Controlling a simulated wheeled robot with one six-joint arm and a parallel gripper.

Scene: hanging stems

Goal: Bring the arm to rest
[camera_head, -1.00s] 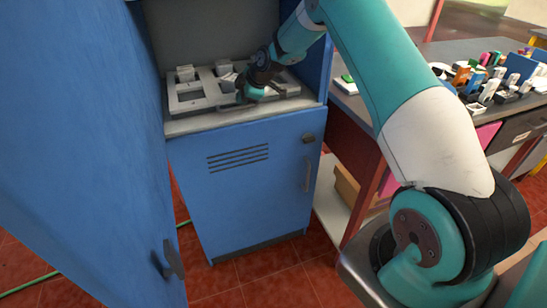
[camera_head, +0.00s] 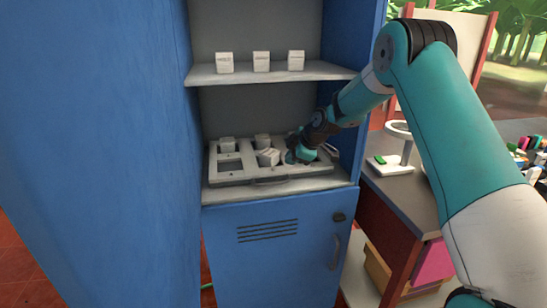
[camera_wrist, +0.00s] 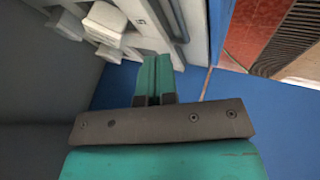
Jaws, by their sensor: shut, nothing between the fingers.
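My arm reaches into an open blue cabinet (camera_head: 275,240) in the head view. My gripper (camera_wrist: 154,75) is shut with nothing between its teal fingers. In the head view its end is low in the cabinet, over or beside the right part of a grey tray (camera_head: 235,179); whether it touches the tray I cannot tell. Small white blocks sit in the tray, one of them (camera_head: 268,157) tilted beside my gripper. In the wrist view, white blocks (camera_wrist: 105,22) and part of the tray show at the upper left, apart from the fingertips.
A shelf (camera_head: 280,73) above the tray holds three white blocks (camera_head: 261,62). The open blue door (camera_head: 95,150) fills the left side. A grey workbench (camera_head: 415,190) with a white stand (camera_head: 392,165) is on the right. Cabinet walls are close around my gripper.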

